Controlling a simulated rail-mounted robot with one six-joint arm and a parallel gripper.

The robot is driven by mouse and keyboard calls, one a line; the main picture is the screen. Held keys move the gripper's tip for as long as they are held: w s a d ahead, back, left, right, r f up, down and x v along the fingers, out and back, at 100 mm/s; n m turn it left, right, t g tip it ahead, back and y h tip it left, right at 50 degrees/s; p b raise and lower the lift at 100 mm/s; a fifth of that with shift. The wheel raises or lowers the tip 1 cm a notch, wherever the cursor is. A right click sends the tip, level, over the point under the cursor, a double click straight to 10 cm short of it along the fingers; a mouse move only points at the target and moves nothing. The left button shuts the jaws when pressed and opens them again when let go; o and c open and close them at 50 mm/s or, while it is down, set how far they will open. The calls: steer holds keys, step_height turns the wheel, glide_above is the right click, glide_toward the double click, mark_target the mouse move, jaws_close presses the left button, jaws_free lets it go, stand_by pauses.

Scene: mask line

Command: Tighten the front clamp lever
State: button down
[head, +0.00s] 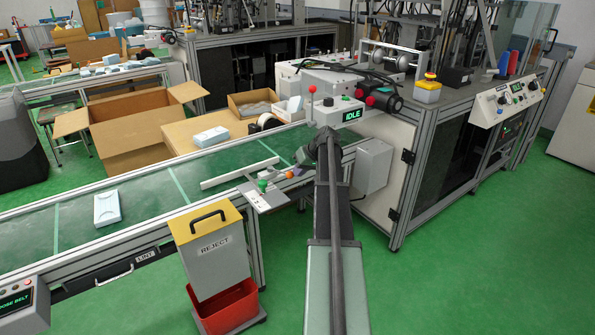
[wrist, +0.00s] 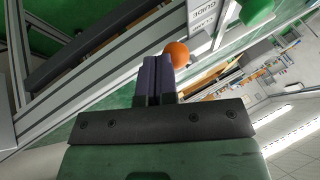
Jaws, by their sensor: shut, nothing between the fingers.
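An orange ball knob (head: 288,174), which looks like the end of a clamp lever, sits by the guide bracket (head: 262,199) at the belt's near edge. It shows in the wrist view (wrist: 177,53) just beyond and right of my fingertips. A green knob (head: 262,185) stands on the bracket to its left and also shows in the wrist view (wrist: 257,11). My gripper (wrist: 156,60) is shut and empty, its dark purple fingers pressed together. The fingertips overlap the orange knob's edge in the picture; I cannot tell whether they touch. The lever's arm is mostly hidden.
A white guide rail (head: 238,174) lies across the green belt (head: 140,192). A REJECT bin (head: 212,258) stands in front of the belt, left of my arm. A machine with an IDLE display (head: 352,115) is behind, right. The floor at front right is clear.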

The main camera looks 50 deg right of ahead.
steer(key=s+d+r+p, duration=0.6)
steer(key=d+r+p, duration=0.2)
steer(key=r+p, duration=0.1)
steer(key=w+a+f+n+y+b, duration=0.1)
steer(key=w+a+f+b, duration=0.4)
steer(key=w+f+b, duration=0.2)
step_height(320, 180, down, 2)
steer(key=shift+f+n+b, duration=0.1)
steer(key=shift+n+b, duration=0.3)
steer(key=shift+b, duration=0.65)
